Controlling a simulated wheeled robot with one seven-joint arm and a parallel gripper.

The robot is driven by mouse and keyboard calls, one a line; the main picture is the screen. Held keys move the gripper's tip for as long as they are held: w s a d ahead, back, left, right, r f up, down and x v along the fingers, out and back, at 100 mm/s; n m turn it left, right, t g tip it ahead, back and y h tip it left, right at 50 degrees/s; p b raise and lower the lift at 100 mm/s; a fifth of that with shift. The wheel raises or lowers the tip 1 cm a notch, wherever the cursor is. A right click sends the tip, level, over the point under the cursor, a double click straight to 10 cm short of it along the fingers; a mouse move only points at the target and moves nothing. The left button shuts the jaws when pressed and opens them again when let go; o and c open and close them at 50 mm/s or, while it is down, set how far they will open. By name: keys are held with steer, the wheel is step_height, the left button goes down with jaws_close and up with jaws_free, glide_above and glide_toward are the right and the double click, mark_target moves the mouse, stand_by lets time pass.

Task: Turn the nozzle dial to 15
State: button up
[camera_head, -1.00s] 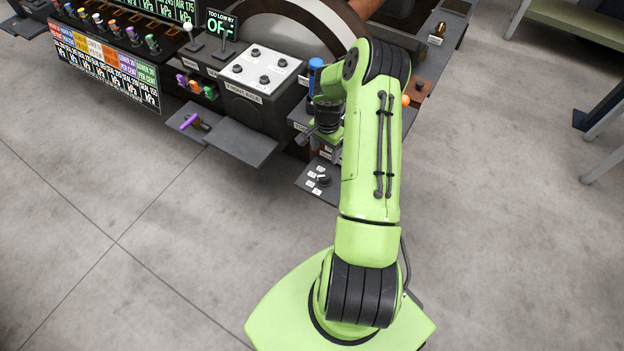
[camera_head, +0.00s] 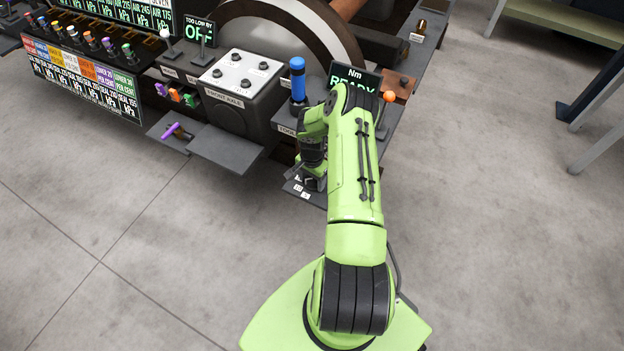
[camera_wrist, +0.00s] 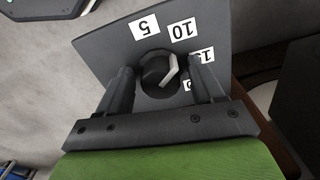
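The nozzle dial (camera_wrist: 153,76) is a dark round knob with a white pointer bar, on a dark plate (camera_wrist: 110,48) in the wrist view. Its pointer leans to the upper right, toward the side of the "10" label (camera_wrist: 181,30). A "5" label (camera_wrist: 145,26) is left of that. A label starting with "1" (camera_wrist: 205,55) is partly hidden by the right finger, and another lower one is mostly hidden. My gripper (camera_wrist: 160,70) is open, with one finger on each side of the dial. I cannot tell whether they touch it. In the head view my gripper (camera_head: 312,182) hides the dial.
A blue-topped tool (camera_head: 298,80), a "READY" display (camera_head: 350,80) and an orange knob (camera_head: 389,96) stand on the bench behind my arm. A box with several knobs (camera_head: 240,72) and a purple-handled lever (camera_head: 176,130) are to the left. The floor in front is clear.

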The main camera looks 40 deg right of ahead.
steer(key=c, duration=0.9)
steer(key=shift+m, duration=0.4)
steer(key=m, duration=0.3)
steer(key=shift+w+m, duration=0.1)
steer(key=shift+m, duration=2.4)
steer(key=o, duration=1)
